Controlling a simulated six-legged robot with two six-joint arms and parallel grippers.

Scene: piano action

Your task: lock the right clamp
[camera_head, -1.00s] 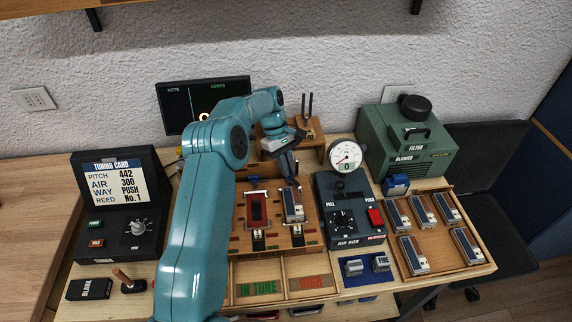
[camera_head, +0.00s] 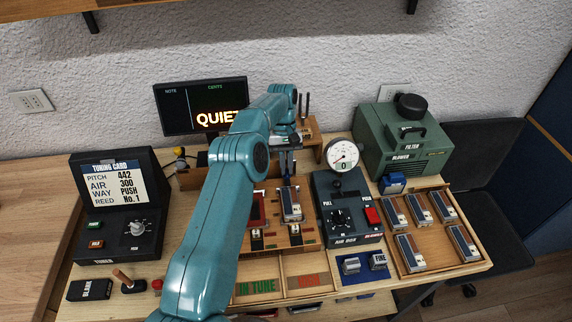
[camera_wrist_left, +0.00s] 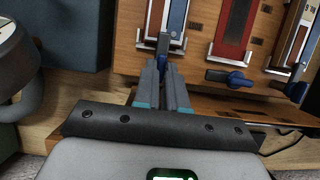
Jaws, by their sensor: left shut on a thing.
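The lever is hidden in the head view. My right gripper is in neither view.
A red-faced slot (camera_wrist_left: 235,25) with a sideways blue lever (camera_wrist_left: 230,80) is beside it. A monitor (camera_head: 200,105) is behind my arm. A tray (camera_head: 447,262) holds several reed blocks.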

